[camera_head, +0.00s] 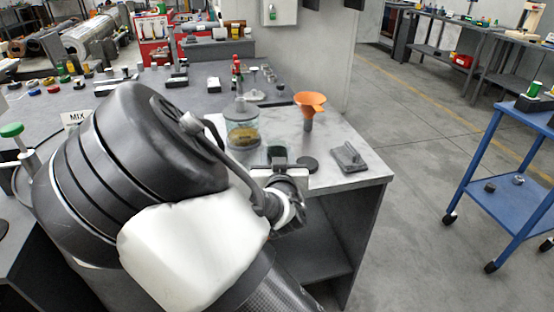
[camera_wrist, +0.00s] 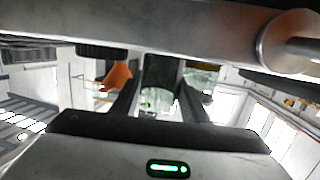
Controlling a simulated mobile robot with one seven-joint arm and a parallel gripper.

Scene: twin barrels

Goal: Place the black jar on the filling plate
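My gripper (camera_head: 288,176) is low over the near edge of the grey bench, turned partly away, so its fingers are mostly hidden in the head view. In the wrist view two dark fingers stand apart, with a dark, partly see-through thing (camera_wrist: 160,72) between or just beyond their tips. I cannot tell whether this is the black jar or whether the fingers grip it. A flat black disc (camera_head: 307,163) lies right of the gripper. I cannot tell for certain which thing is the filling plate.
A glass jar with yellowish contents (camera_head: 242,132) stands behind the gripper. An orange funnel (camera_head: 310,101) stands at the back right, and a flat grey device (camera_head: 348,157) lies near the bench's right edge. A blue cart (camera_head: 510,190) stands right, across open floor.

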